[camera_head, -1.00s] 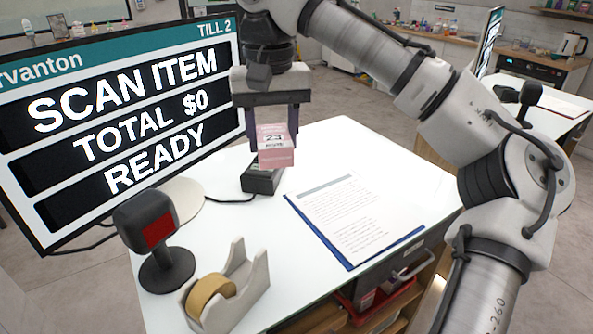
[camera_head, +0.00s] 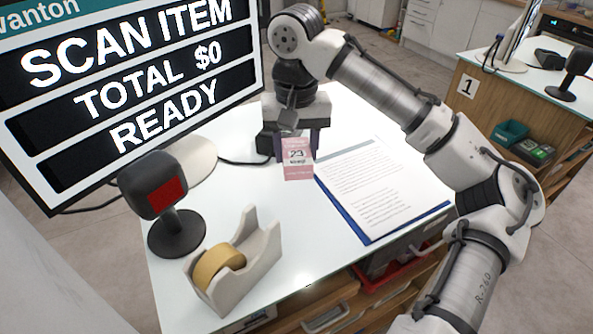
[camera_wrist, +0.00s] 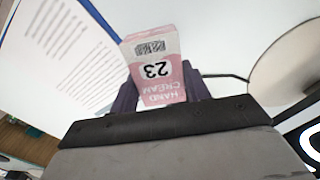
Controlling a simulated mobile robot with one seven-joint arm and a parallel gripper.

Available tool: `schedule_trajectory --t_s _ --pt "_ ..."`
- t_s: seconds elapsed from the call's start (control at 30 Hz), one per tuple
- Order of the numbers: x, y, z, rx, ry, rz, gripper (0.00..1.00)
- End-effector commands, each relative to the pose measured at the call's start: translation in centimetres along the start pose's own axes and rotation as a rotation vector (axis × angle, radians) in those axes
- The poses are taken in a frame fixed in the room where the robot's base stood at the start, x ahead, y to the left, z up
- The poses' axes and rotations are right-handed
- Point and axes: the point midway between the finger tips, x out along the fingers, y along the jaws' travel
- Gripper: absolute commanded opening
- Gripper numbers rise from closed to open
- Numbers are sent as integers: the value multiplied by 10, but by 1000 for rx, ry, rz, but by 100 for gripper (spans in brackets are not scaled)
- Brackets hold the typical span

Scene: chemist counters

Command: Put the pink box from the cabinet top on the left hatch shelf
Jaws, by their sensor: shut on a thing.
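The pink box (camera_head: 297,159) is a small pink and white carton marked 23. My gripper (camera_head: 298,145) is shut on it and holds it upright over the white counter, between the monitor and the clipboard. In the wrist view the box (camera_wrist: 157,72) sits between the two dark fingers of my gripper (camera_wrist: 160,95), with "HAND CREAM" and a barcode on it. I cannot tell whether the box touches the counter top. No cabinet top or hatch shelf can be made out for certain.
A till monitor (camera_head: 140,85) stands at the left. A scanner with a red window (camera_head: 166,195) and a tape dispenser (camera_head: 235,262) stand at the counter's front left. A clipboard (camera_head: 380,190) lies right of the box. Another counter marked 1 (camera_head: 468,88) is at the right.

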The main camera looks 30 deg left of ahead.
Motion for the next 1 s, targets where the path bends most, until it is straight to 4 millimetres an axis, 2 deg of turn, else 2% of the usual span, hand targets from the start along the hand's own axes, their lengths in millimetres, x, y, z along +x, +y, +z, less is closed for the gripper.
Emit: schedule_trajectory --t_s 0.1,0.33,0.53,0.9,0.93,1.0 --pt "15 0 0 0 0 -1 24" --pt "32 0 0 1 -1 0 24" --pt "60 0 0 1 0 0 24" --pt "66 0 0 1 1 0 24" --pt "66 0 0 1 1 0 49" --pt "65 0 0 1 1 1 56"
